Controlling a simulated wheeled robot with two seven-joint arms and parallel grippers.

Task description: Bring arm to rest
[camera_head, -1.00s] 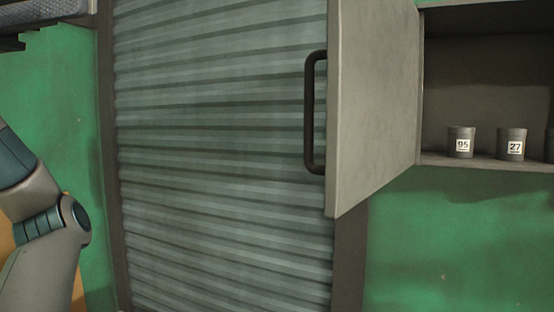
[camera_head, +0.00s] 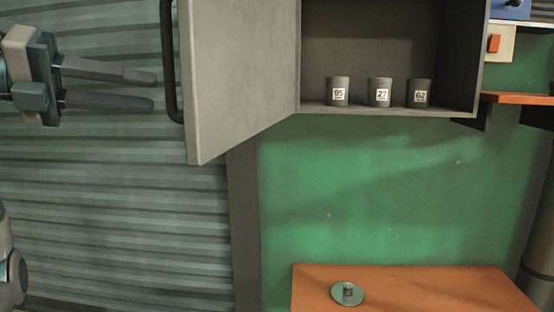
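My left gripper (camera_head: 154,90) reaches in from the left in the head view. Its two dark fingers are apart with nothing between them. The fingertips are just left of the black handle (camera_head: 170,75) on the open grey cabinet door (camera_head: 235,75), and I cannot tell whether they touch it. Another part of my arm shows at the lower left edge. My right gripper is not in view.
The open cabinet (camera_head: 385,40) holds three dark cups, marked 95 (camera_head: 338,91), 27 (camera_head: 380,92) and 62 (camera_head: 419,93). An orange table (camera_head: 430,288) below bears a small round green object (camera_head: 348,294). A shelf (camera_head: 515,98) is at the right. Corrugated shutter (camera_head: 110,200) fills the left.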

